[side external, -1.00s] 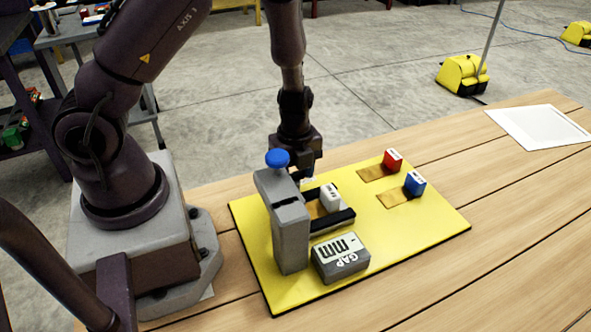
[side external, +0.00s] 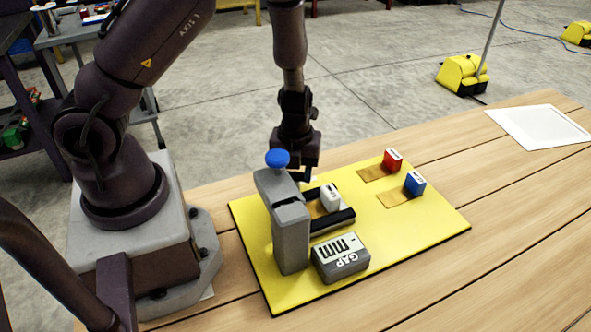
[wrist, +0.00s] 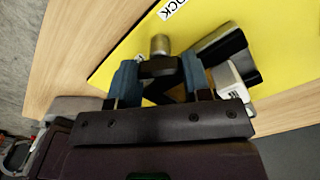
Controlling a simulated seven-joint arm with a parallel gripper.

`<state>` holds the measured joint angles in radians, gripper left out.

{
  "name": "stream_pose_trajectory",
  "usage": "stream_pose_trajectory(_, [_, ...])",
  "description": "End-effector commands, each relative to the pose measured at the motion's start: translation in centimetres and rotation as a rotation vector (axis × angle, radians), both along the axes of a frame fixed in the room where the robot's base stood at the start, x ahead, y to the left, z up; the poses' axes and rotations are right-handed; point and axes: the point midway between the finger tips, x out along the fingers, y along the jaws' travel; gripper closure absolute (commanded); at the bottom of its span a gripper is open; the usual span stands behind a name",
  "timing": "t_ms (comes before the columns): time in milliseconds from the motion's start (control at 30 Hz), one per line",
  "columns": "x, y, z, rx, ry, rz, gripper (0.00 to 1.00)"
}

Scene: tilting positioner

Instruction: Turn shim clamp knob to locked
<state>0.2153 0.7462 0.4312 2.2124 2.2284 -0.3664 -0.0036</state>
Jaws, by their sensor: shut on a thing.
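The shim clamp knob (wrist: 160,67) shows in the wrist view as a dark piece with a round metal post at its end. My gripper (wrist: 159,78) has its two blue-grey fingers on either side of it and is shut on it. In the side view my gripper (side external: 305,178) is low over the yellow board (side external: 420,225), behind a grey upright with a blue cap (side external: 277,158); the knob is hidden there. A white label ending in "OCK" (wrist: 172,8) is cut off at the wrist view's top edge.
A white block (side external: 330,198) sits between black rails (side external: 333,221). A grey "GAP" gauge (side external: 340,259) lies in front. A red block (side external: 392,160) and a blue block (side external: 414,183) stand at the right. A white tray (side external: 540,127) lies on the clear table beyond.

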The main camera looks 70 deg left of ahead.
Motion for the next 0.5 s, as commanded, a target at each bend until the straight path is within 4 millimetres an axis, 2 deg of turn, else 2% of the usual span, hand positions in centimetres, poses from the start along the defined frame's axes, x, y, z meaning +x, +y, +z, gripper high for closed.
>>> stream_pose_trajectory(500, [0.07,0.03,0.1,0.0,-0.002,-0.491,0.79])
